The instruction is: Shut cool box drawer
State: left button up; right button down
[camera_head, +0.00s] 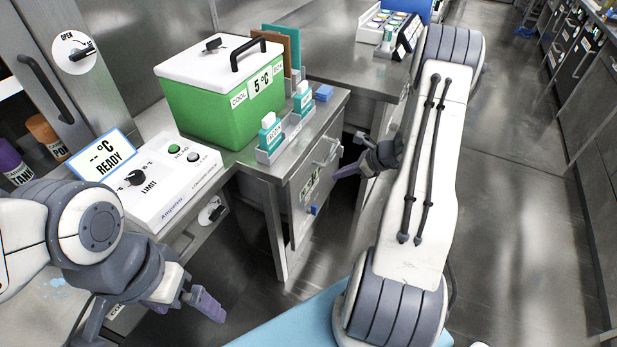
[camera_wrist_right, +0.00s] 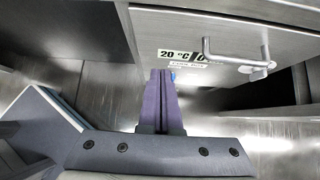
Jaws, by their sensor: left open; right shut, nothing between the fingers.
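The green cool box (camera_head: 210,112) with a white lid and a 5 °C label stands on the steel bench. Below it is a steel drawer front (camera_head: 321,160) with a bar handle and a label. In the right wrist view the same kind of steel front (camera_wrist_right: 180,30) shows a 20 °C label and a handle (camera_wrist_right: 236,58). How far it stands out is unclear. My right gripper (camera_head: 345,172) is shut and empty, its purple fingers (camera_wrist_right: 160,92) pointing at the front's lower part, contact unclear.
A white control box (camera_head: 165,185) with a knob and buttons sits left of the cool box. Small teal-and-white bottles (camera_head: 270,134) stand in a rack at the bench edge. A second bench (camera_head: 345,65) is behind. The floor at right (camera_head: 520,200) is clear.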

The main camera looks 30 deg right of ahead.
jog(key=p, duration=0.1)
send_near(300, 181)
jog(key=s+f+x, duration=0.1)
jog(key=x, duration=0.4)
jog(key=shift+w+a+r, duration=0.2)
jog(key=shift+w, duration=0.45)
jog(key=shift+w+a, duration=0.1)
